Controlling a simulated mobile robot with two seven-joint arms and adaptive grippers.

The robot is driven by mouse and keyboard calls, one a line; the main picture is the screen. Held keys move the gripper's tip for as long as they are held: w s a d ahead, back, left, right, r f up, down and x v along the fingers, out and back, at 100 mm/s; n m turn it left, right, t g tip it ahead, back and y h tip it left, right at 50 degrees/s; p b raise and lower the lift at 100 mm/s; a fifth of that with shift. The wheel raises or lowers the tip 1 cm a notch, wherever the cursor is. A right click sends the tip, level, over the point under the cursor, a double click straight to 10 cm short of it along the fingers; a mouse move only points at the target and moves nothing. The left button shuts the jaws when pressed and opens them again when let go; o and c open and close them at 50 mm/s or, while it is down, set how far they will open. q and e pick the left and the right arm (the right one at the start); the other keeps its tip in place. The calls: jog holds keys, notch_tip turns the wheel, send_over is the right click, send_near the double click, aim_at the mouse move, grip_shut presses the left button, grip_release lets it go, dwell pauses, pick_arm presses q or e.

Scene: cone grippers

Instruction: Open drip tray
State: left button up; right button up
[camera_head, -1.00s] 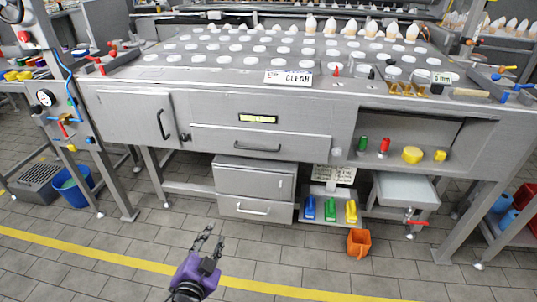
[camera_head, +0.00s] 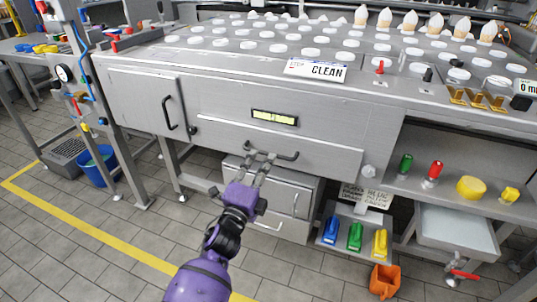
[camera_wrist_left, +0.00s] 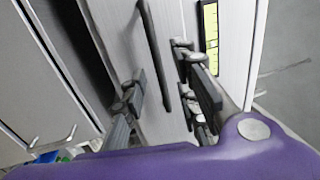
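The drip tray appears to be the wide grey drawer front (camera_head: 330,165) below the yellow label. It looks closed, flush with the machine. Its dark bar handle (camera_head: 285,157) runs across its middle. My left gripper (camera_head: 261,156) is at the left half of this handle, fingers pointing at the drawer. In the left wrist view the handle (camera_wrist_left: 153,45) runs between the spread fingers of my open gripper (camera_wrist_left: 165,90). A gap shows between the left finger and the handle; contact on the other side cannot be told. My right gripper is not in view.
An orange container (camera_head: 384,281) is on the lower right. A cabinet door (camera_head: 140,100) with a vertical handle is on the left. Open floor lies in front.

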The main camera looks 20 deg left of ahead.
aim_at(267, 154)
pick_arm(q)
jog(key=shift+w+d+r+b, duration=0.1)
jog(key=shift+w+r+b, duration=0.1)
jog(key=shift+w, duration=0.95)
jog(key=shift+w+r+b, duration=0.1)
jog(key=shift+w+r, duration=0.05)
jog(key=shift+w, duration=0.95)
jog(key=shift+c, duration=0.5)
grip_shut()
